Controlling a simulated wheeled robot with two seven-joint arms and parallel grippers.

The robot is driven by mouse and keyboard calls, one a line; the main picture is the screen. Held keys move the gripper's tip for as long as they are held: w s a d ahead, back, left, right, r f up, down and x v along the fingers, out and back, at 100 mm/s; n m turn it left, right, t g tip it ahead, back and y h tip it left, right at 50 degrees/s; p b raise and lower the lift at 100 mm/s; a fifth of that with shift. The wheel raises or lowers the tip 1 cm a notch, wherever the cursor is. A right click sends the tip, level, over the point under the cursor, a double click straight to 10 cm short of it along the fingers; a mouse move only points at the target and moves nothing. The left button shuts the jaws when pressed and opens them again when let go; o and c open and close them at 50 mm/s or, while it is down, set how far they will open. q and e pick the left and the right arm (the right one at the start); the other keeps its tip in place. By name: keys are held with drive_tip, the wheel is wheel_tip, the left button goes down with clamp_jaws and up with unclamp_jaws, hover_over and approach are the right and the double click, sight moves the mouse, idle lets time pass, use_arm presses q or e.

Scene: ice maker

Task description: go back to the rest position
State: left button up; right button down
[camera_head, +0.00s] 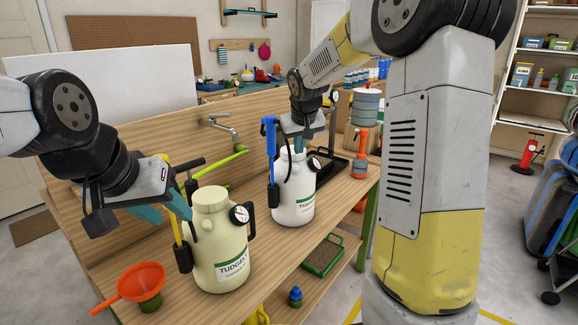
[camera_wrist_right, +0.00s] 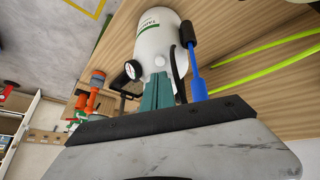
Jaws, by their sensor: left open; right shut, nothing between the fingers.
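My left gripper (camera_head: 168,210) is open, its teal fingers beside the upper left of a cream pressure sprayer (camera_head: 217,245) with a gauge and a yellow wand. Whether a finger touches the sprayer is unclear. My right gripper (camera_head: 299,143) is shut and empty, pointing down at the top of a white pressure sprayer (camera_head: 293,195) with a gauge and a blue wand. In the right wrist view its teal fingers (camera_wrist_right: 157,92) overlap the white sprayer's top (camera_wrist_right: 158,45); I cannot tell whether they touch. Both sprayers stand upright on the wooden bench (camera_head: 275,250).
An orange funnel (camera_head: 140,282) lies at the bench's front left. A faucet (camera_head: 222,128) and a green hose (camera_head: 225,163) are behind the sprayers. Stacked round containers (camera_head: 366,106) and an orange bottle (camera_head: 360,150) stand at the right end. A low wooden panel backs the bench.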

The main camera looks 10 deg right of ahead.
drive_tip(key=s+d+r+m, duration=0.1)
drive_tip(key=s+r, duration=0.2)
drive_tip(key=s, duration=0.5)
drive_tip(key=s+r, duration=0.3)
drive_tip(key=s, duration=0.6)
drive_tip(key=s+a+f+y, duration=0.1)
drive_tip(key=s+f+y, duration=0.1)
drive_tip(key=s, duration=1.5)
drive_tip(key=shift+f+m, duration=0.3)
drive_tip(key=shift+f, duration=0.1)
